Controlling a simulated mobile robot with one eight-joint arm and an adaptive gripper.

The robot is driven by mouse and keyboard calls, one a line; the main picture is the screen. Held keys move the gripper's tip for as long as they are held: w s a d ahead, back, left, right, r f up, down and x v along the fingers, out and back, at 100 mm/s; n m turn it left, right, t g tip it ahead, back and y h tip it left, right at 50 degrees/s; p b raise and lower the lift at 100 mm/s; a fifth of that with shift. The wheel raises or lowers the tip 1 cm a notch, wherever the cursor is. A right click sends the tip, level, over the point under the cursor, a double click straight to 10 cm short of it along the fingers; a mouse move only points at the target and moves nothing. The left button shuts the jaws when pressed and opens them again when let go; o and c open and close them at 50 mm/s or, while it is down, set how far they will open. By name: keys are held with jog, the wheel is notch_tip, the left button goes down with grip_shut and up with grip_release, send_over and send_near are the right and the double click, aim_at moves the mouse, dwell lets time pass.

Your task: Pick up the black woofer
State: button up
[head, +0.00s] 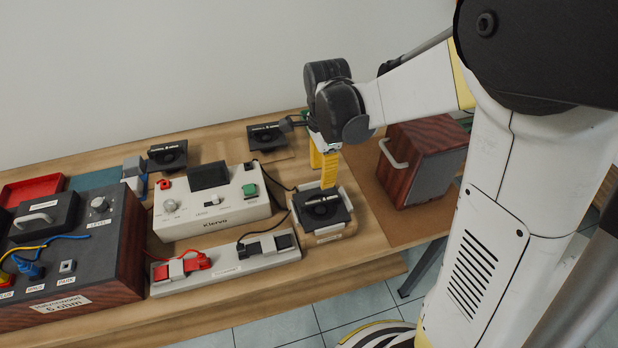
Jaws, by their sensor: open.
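A black square woofer (323,207) with a round cone lies on a pale holder at the front right of the bench, below my gripper. Two similar black square units, one at the back left (167,155) and one at the back middle (266,137), sit farther back on the bench. My gripper (324,168) has yellow fingers that point down, open, just behind the front woofer. One fingertip appears at the woofer's back edge; I cannot tell if it touches. Nothing shows between the fingers. My gripper's wrist hides part of the bench behind it.
A white tester box (212,205) stands left of the front woofer, with a grey terminal strip (225,263) before it. A dark wood-sided box (75,250) is at far left, near a red tray (32,190). A wooden speaker cabinet (422,160) with a handle stands at right.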

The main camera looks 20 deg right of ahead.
jog(key=b, duration=0.2)
send_over(321, 200)
jog(key=f, duration=0.5)
jog(key=shift+w+f, duration=0.15)
jog(key=shift+w, duration=0.2)
jog(key=shift+s+f+b, duration=0.15)
jog(key=shift+f+b, duration=0.65)
jog(key=shift+f, duration=0.6)
jog(key=shift+s+f+b, duration=0.15)
jog(key=shift+f+b, duration=0.65)
jog(key=shift+f, duration=0.6)
jog(key=shift+f+b, duration=0.3)
grip_shut()
